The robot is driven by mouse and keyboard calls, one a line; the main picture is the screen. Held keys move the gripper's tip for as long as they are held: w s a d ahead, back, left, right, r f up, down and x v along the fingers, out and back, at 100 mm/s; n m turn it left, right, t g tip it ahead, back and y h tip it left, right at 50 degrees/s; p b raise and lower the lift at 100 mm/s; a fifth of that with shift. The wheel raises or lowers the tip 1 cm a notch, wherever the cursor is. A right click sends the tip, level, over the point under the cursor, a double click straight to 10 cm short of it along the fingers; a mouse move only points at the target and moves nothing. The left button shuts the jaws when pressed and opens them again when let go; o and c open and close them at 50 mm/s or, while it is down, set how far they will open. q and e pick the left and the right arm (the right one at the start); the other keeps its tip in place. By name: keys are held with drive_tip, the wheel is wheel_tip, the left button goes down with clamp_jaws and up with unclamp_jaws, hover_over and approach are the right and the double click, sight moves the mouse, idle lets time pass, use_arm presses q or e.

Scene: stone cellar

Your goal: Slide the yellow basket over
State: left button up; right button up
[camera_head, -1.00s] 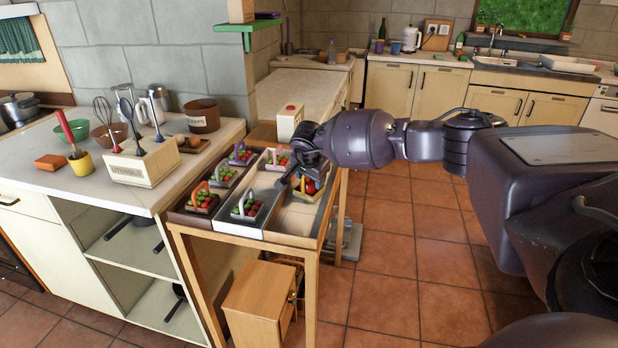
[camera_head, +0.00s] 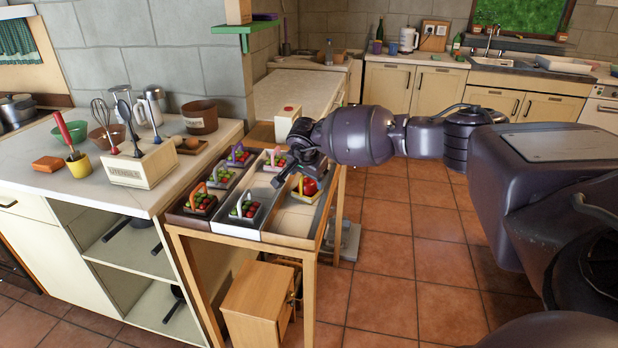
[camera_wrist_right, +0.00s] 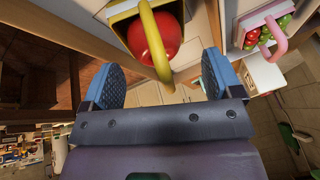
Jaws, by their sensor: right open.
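The yellow basket (camera_head: 306,196) stands in the light right-hand section of the tray (camera_head: 292,222) on the wooden stand and holds something round and red. In the right wrist view, its yellow handle (camera_wrist_right: 158,50) arches in front of the red round thing (camera_wrist_right: 150,36). My right gripper (camera_head: 284,178) is over the tray, just left of the basket's handle in the head view. In the wrist view its two blue fingers are spread apart (camera_wrist_right: 164,72), with the handle's lower end in the gap between them. Contact cannot be told. My left gripper is not in view.
Several other baskets stand in the tray's left and middle sections, including an orange-handled one (camera_head: 200,200) and a pink-handled one, seen in the wrist view (camera_wrist_right: 264,38). A white box (camera_head: 287,122) stands behind. The counter with utensils (camera_head: 140,165) is at left.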

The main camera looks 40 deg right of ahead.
drive_tip(key=p+v, duration=0.1)
drive_tip(key=v, duration=0.8)
drive_tip(key=shift+s, duration=0.1)
